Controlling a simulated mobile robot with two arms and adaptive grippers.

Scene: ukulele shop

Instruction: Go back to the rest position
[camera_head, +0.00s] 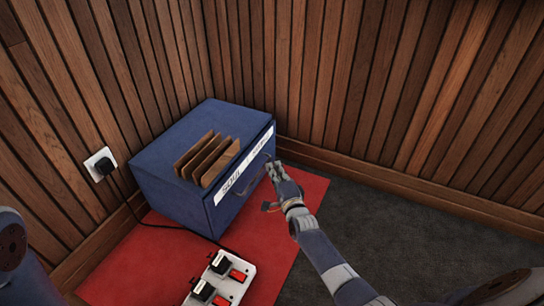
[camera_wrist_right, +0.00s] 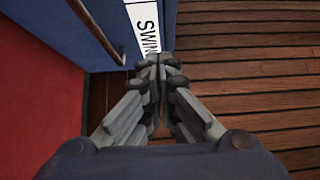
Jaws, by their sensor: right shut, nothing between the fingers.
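My right gripper (camera_head: 273,168) reaches in from the lower right in the head view, close to the front face of a blue box (camera_head: 165,160). In the right wrist view its fingers (camera_wrist_right: 160,62) are shut together with nothing between them. The box has a handle (camera_head: 247,185) on its front, and the fingers are beside its right end; I cannot tell whether they touch the box. A white label with dark lettering (camera_head: 230,187) runs along the front; part of it shows in the wrist view (camera_wrist_right: 146,30). My left gripper is not in view.
Brown cards (camera_head: 205,158) stand up from the box top. A power strip (camera_head: 220,278) with plugs and red switches lies on the red mat (camera_head: 140,270). A black cable runs to a wall socket (camera_head: 101,163). Wood-slat walls close the corner; grey carpet (camera_head: 400,225) at right is clear.

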